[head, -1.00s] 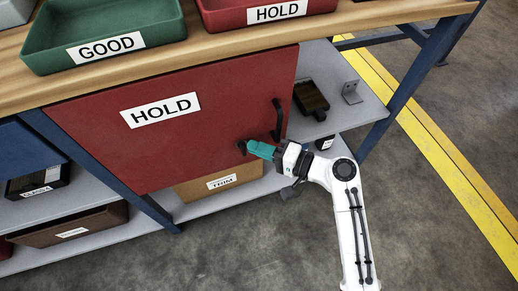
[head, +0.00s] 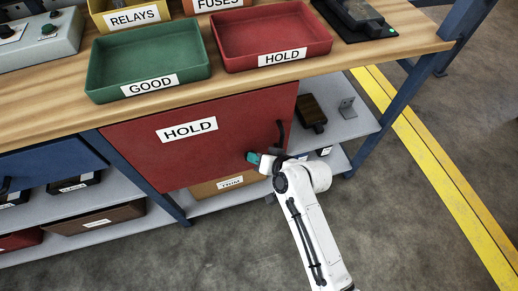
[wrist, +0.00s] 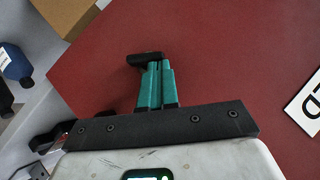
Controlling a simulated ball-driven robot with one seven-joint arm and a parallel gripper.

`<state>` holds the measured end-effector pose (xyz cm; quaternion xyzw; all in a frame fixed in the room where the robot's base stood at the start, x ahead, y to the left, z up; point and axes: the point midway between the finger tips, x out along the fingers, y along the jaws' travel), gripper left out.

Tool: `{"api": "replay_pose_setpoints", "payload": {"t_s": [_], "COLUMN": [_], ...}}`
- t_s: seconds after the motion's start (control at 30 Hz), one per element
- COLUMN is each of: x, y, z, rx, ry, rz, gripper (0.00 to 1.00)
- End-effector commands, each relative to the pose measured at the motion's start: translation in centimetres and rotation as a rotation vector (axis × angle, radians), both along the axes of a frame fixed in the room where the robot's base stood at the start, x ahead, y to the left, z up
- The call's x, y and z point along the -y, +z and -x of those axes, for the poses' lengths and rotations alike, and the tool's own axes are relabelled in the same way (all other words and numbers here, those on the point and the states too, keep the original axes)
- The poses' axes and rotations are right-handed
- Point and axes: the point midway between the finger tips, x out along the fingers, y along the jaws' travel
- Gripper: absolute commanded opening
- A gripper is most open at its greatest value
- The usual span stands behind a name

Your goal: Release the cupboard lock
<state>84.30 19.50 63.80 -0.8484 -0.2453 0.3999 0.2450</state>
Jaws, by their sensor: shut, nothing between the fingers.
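The red cupboard door (head: 190,160) labelled HOLD hangs under the bench and looks closed. Its black upright handle (head: 280,134) is near the right edge. My gripper (head: 252,157), with teal fingers, is low on the door, left of the handle. In the wrist view the shut, empty fingers (wrist: 156,72) reach to a small black lock piece (wrist: 144,58) on the red door face (wrist: 230,60). The tips overlap or touch it; I cannot tell whether they press on it. In the head view my gripper largely hides the lock.
A green GOOD tray (head: 148,62) and a red HOLD tray (head: 270,42) stand on the bench top. A cardboard TRIM box (head: 225,185) is on the shelf below the door. A bench leg (head: 365,145) stands to the right. Open floor lies in front.

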Motion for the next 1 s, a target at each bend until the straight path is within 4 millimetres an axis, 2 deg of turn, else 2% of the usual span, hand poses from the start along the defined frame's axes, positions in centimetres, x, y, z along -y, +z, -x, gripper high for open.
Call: {"api": "replay_pose_setpoints", "payload": {"t_s": [0.07, 0.47, 0.77, 1.0], "x": [-0.5, -1.8, -1.6, -1.6], "y": [0.7, 0.1, 0.1, 1.1], "z": [0.2, 0.5, 0.5, 0.5], "rx": [0.018, 0.119, 0.121, 0.121], "ry": [0.005, 0.004, -0.002, -0.002], "rz": [0.072, 0.417, 0.423, 0.422], "gripper": [0.0, 0.0, 0.0, 0.0]}}
